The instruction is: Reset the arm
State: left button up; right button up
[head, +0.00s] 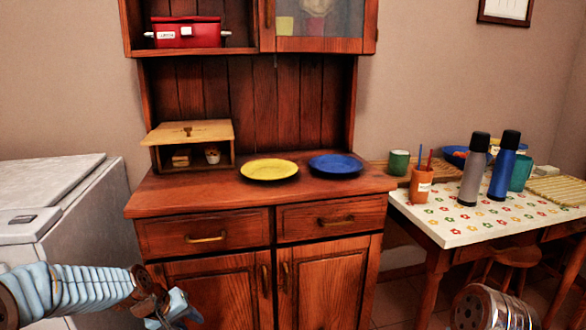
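My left arm comes in from the lower left, and my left gripper (178,312) hangs at the bottom edge in front of the cabinet's lower doors. It is partly cut off by the frame, and its finger gap does not show clearly. I see nothing held in it. A metallic rounded part (492,308) at the bottom right seems to be my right arm; the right gripper is not in the picture.
The wooden cabinet (200,200) carries a yellow plate (269,170), a blue plate (335,164) and a small wooden box (190,133). A white appliance (60,205) stands left. A table (455,232) with two bottles and an orange cup (420,185) stands right, a stool (514,256) beneath.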

pick_arm(q)
jog(key=s+d+f+m+g, duration=0.1)
jog(key=s+d+f, duration=0.2)
jog(key=f, duration=0.3)
jog(key=s+d+f+g, duration=0.1)
jog(key=s+d+f, duration=0.15)
jog(key=f, duration=0.35)
jog(key=s+d+f+m+g, duration=0.1)
jog(key=s+d+f, duration=0.4)
jog(key=s+f, duration=0.2)
jog(key=s+d+f+m+g, duration=0.1)
jog(key=s+d+f, duration=0.4)
jog(key=s, duration=0.7)
jog(key=shift+s+f+m+h, duration=0.2)
jog(key=shift+f+m+h, duration=0.1)
jog(key=shift+f+m, duration=0.45)
